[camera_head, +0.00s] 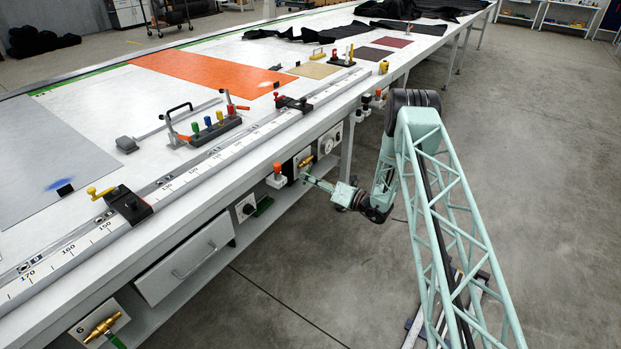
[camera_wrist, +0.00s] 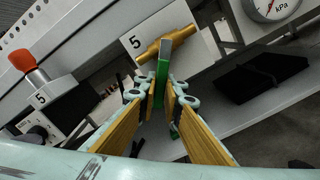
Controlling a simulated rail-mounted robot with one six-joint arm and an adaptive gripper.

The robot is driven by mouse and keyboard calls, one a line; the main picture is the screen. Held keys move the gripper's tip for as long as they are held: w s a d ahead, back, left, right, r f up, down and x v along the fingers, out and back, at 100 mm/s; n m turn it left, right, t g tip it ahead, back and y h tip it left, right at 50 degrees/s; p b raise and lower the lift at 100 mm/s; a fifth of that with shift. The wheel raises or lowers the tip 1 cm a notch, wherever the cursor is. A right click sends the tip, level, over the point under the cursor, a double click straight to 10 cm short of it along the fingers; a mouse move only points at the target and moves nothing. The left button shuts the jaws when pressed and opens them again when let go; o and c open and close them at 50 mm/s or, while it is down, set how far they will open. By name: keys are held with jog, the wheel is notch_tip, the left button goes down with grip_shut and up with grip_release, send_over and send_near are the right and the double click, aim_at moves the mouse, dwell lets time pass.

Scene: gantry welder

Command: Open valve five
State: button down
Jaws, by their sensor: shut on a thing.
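Valve five has a brass body (camera_wrist: 165,46) and a green lever (camera_wrist: 160,84), on a white plate marked 5 (camera_wrist: 134,42). The lever runs from the brass body down the picture between my fingers. My gripper (camera_wrist: 161,88) is shut on the lever, its yellow-brown pads on either side of it. In the head view, my gripper (camera_head: 303,177) reaches the table's front side at valve five (camera_head: 305,160), whose lever is hidden there.
An orange knob on a block marked 5 (camera_wrist: 32,65) stands left of the valve, and a pressure gauge (camera_wrist: 271,8) is at upper right. A black object (camera_wrist: 262,78) lies below the gauge. Valve six (camera_head: 103,326) and a drawer (camera_head: 185,260) are farther left along the table.

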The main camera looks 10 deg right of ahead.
jog(key=c, duration=2.7)
grip_release()
jog(key=shift+s+d, duration=0.1)
jog(key=shift+v, duration=5.9)
